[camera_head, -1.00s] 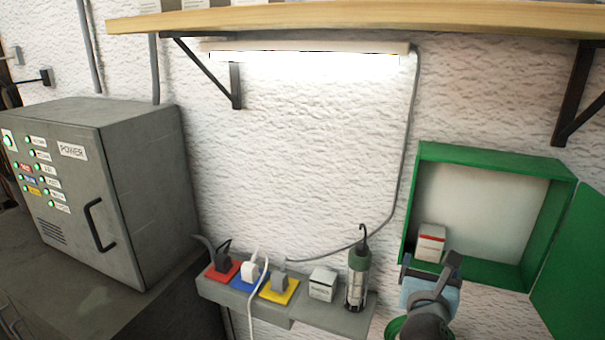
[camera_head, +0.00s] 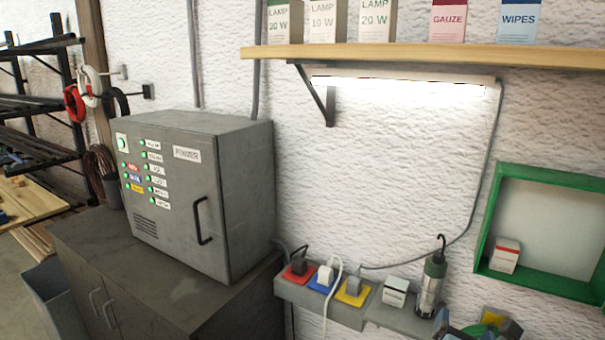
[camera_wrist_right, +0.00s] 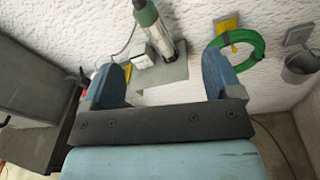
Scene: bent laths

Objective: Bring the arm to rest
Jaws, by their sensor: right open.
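My right gripper (camera_head: 478,330) shows at the bottom right edge of the head view, partly cut off by the frame. It is below the green wall cabinet (camera_head: 484,252) and close to the right end of the grey shelf with the sockets. In the right wrist view its two blue fingers (camera_wrist_right: 162,66) stand wide apart with nothing between them. The lamp (camera_wrist_right: 158,25) and a small white box (camera_wrist_right: 142,56) are beyond the fingertips in that view. My left gripper is not seen.
The grey shelf (camera_head: 385,318) carries several plugs, a small box and the upright work lamp (camera_head: 431,285). A white box with a red band (camera_head: 505,256) stands in the green cabinet. A green hose coil (camera_wrist_right: 254,50) hangs nearby. The POWER cabinet (camera_head: 240,200) stands left.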

